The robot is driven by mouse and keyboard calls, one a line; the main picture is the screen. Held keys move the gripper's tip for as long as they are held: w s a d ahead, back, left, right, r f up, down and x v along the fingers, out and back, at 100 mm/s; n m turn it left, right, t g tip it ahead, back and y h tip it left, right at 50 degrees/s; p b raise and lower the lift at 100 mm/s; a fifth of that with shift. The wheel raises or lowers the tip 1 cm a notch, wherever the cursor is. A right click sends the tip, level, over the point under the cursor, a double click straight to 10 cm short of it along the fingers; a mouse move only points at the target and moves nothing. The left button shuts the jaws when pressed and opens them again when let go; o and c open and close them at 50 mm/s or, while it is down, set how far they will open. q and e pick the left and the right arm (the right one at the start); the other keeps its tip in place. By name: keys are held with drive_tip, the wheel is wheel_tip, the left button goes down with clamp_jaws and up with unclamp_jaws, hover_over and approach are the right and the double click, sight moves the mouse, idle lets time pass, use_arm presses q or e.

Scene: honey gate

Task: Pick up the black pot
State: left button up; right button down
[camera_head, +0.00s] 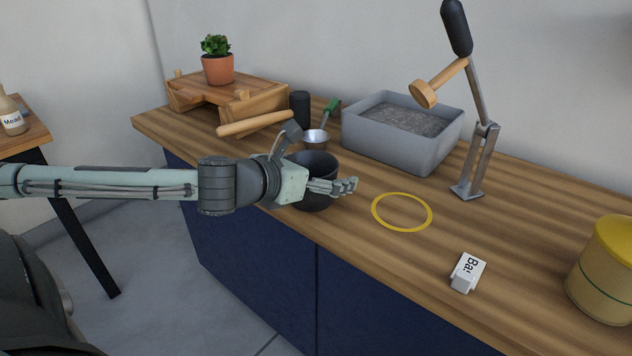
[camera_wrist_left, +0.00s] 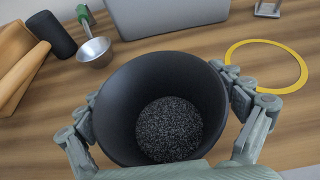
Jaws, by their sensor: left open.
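The black pot (camera_head: 317,193) stands on the wooden counter, partly hidden behind my left gripper in the head view. In the left wrist view the pot (camera_wrist_left: 200,88) fills the middle, and dark grainy material lies in its bottom. My left gripper (camera_head: 345,186) is open at the pot, its arm coming in from the left. In the left wrist view the fingers of my left gripper (camera_wrist_left: 168,110) lie on either side of the pot, close to its wall. Whether they touch it I cannot tell. My right gripper is not in view.
A yellow ring (camera_head: 402,229) lies right of the pot. Behind stand a grey bin (camera_head: 385,151), a green-handled scoop (camera_head: 315,140) and a black cylinder (camera_head: 300,108). A lever press (camera_head: 478,150), a white label block (camera_head: 467,272) and a yellow-lidded jar (camera_head: 603,280) are further right.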

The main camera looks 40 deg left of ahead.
use_arm(q)
drive_tip(key=shift+c, duration=0.3)
drive_tip(key=c, duration=1.2)
